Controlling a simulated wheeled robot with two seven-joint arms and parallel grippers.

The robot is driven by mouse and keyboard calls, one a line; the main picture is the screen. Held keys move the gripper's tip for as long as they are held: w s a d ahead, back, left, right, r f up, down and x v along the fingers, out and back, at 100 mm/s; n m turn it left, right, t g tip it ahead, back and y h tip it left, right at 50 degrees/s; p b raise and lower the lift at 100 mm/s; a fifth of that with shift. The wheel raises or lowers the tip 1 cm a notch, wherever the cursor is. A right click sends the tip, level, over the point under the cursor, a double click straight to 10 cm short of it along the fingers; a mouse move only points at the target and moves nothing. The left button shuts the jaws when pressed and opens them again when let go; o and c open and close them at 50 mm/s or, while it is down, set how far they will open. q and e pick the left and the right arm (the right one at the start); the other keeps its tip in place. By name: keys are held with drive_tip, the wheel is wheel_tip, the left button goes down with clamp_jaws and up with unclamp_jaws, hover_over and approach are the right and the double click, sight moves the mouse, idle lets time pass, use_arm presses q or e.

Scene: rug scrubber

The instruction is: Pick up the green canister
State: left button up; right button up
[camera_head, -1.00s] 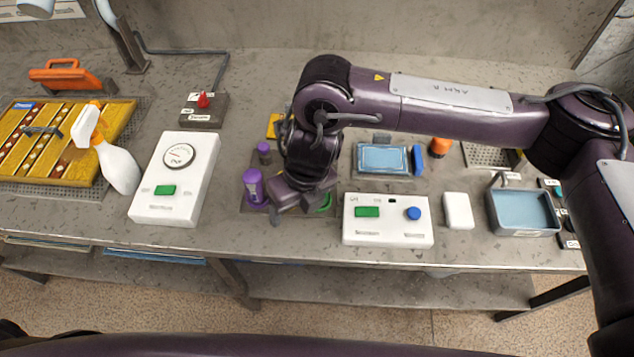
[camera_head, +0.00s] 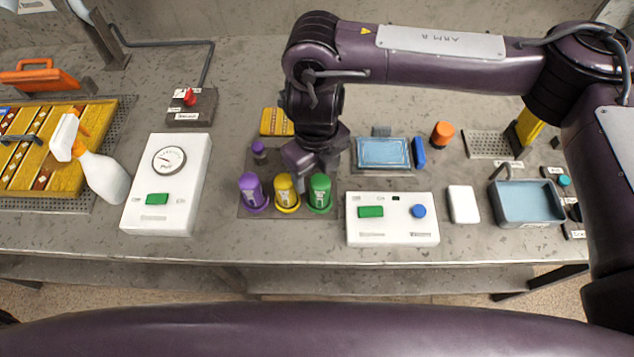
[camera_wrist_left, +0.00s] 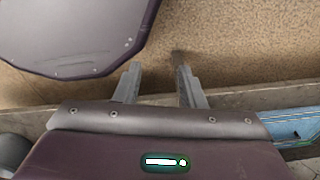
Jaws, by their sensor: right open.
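The green canister (camera_head: 320,192) stands upright on a dark mat (camera_head: 246,208), at the right end of a row. A yellow canister (camera_head: 287,191) stands left of it, and a purple canister (camera_head: 252,192) is at the row's left end. My right gripper (camera_head: 316,178) is open and empty, just behind the green and yellow canisters in the head view. Whether it touches either cannot be told. In the left wrist view my left gripper (camera_wrist_left: 157,65) is open, with nothing between its fingers, above the brown floor.
A small purple-capped item (camera_head: 259,152) stands behind the row. A white box with green and blue buttons (camera_head: 392,224) is close on the right. A white gauge box (camera_head: 166,185) and spray bottle (camera_head: 103,177) are left. The bench front edge is clear.

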drive_tip(key=shift+s+d+f, duration=0.15)
drive_tip(key=shift+s+f, duration=0.1)
drive_tip(key=shift+f, duration=0.55)
drive_tip(key=f, duration=0.2)
drive_tip(key=f+p, duration=0.1)
drive_tip(key=f, duration=0.1)
drive_tip(key=shift+d+f, duration=0.1)
drive_tip(key=shift+d, duration=0.15)
drive_tip(key=shift+f, duration=0.4)
use_arm(q)
drive_tip(key=shift+s+d+r, duration=0.2)
drive_tip(key=shift+s+r, duration=0.3)
drive_tip(key=shift+s, duration=0.15)
use_arm(e)
drive_tip(key=c, duration=1.1)
